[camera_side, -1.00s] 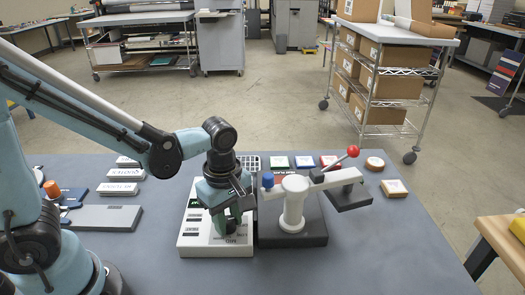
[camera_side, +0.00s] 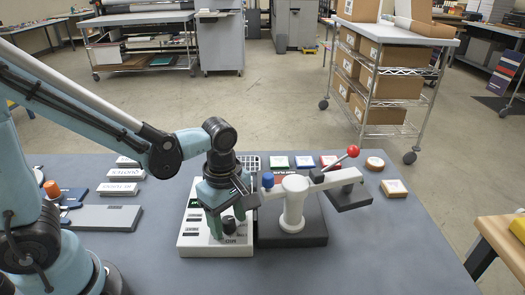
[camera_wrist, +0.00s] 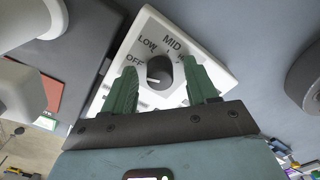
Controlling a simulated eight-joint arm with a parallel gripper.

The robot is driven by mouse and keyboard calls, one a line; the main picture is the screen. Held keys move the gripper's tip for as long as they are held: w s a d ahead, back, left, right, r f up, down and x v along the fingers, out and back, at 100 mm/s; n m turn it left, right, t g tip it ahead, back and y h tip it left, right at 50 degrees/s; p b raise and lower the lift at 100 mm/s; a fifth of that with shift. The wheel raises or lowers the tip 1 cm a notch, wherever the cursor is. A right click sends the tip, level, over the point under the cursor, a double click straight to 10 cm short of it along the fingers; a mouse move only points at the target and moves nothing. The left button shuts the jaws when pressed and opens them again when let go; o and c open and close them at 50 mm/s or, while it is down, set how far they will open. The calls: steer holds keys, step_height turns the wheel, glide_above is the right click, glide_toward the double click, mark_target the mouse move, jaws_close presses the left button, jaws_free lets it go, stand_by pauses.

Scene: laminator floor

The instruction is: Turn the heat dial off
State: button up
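The heat dial (camera_wrist: 159,71) is a round dark knob on a white control panel (camera_wrist: 150,22). The labels OFF, LOW and MID and a partly hidden one, likely HI, curve around it. A pale mark shows on the knob's lower-left side; I cannot tell surely which label it points to. My gripper (camera_wrist: 161,64) is open, with one green finger on each side of the dial and visible gaps between. In the side view, my gripper (camera_side: 229,221) points down over the front of the white panel (camera_side: 190,246), with the dial (camera_side: 229,228) between its fingers.
A grey flat case (camera_side: 105,218) lies left. The front right table is clear.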

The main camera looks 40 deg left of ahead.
mark_target(227, 219)
steer(key=shift+r, duration=0.1)
step_height(227, 219, up, 12)
stand_by(0.8)
steer(key=shift+a, duration=0.1)
steer(key=a+f+m+t, duration=0.2)
steer(key=a+m+t, duration=0.4)
steer(key=m, duration=1.2)
steer(key=shift+a+f+t, duration=0.35)
steer(key=shift+t, duration=0.25)
